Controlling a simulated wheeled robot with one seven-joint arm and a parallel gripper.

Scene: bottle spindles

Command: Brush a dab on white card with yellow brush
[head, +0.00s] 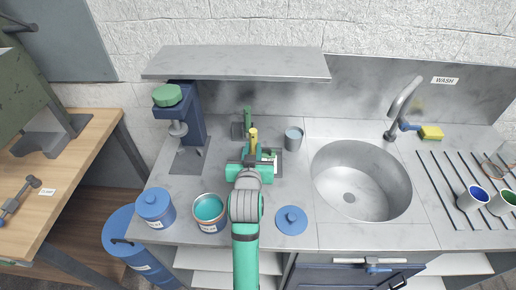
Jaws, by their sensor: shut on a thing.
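My gripper (251,163) is over the counter, left of the sink, and is shut on a yellow brush (253,135). Only the brush's yellow upper part shows; its bristles are hidden by my gripper and arm. A small white patch beside my gripper (268,154) may be part of the white card, on or by a dark grey plate (278,163). My arm hides most of that area, so I cannot tell whether the brush touches it. An open can of teal paint (209,208) stands to the left of my arm.
A closed blue can (155,207) stands left of the paint, and a blue lid (291,219) lies right of my arm. A grey cup (294,138) and a green-topped tool (247,118) are behind. A shelf (235,63) overhangs the back; the sink (362,180) is right.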

